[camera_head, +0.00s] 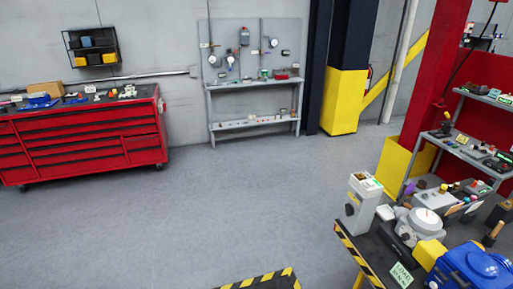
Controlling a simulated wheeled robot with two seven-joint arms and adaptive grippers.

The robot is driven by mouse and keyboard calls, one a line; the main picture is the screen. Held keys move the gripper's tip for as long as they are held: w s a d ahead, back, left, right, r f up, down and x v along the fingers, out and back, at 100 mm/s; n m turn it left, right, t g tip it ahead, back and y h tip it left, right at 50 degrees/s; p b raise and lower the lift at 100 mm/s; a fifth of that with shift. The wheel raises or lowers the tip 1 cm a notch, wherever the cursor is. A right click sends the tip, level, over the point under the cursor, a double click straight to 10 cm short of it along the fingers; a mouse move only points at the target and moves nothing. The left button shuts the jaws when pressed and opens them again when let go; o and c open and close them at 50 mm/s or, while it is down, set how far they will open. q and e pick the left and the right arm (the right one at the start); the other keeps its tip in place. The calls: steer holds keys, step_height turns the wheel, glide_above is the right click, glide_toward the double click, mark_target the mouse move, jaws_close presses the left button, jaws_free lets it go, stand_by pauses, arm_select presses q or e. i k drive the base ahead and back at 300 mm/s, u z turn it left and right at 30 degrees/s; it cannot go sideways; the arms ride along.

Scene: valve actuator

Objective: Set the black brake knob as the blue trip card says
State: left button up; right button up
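Neither of my grippers is in view. A beige-grey upright box (362,205) stands at the left end of the dark bench at lower right. It has a dark round knob-like part (351,209) on its side and a small green-lit panel on top. I cannot tell whether this is the black brake knob, and its setting is too small to read. No blue trip card can be made out for certain. A pale card (401,274) with blurred dark lettering stands at the bench's front edge.
The bench (373,253) also holds a grey round-dial device (425,222) and a blue machine (470,268). Grey shelves (463,152) stand behind it. A red tool chest (85,140) stands left, a grey workstation (253,85) at the back wall. The middle floor is clear.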

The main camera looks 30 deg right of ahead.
mark_target(405, 236)
steer(key=z, duration=0.1)
steer(key=i, duration=1.65)
steer(key=z, duration=1.2)
steer(key=i, duration=0.9)
steer(key=z, duration=1.05)
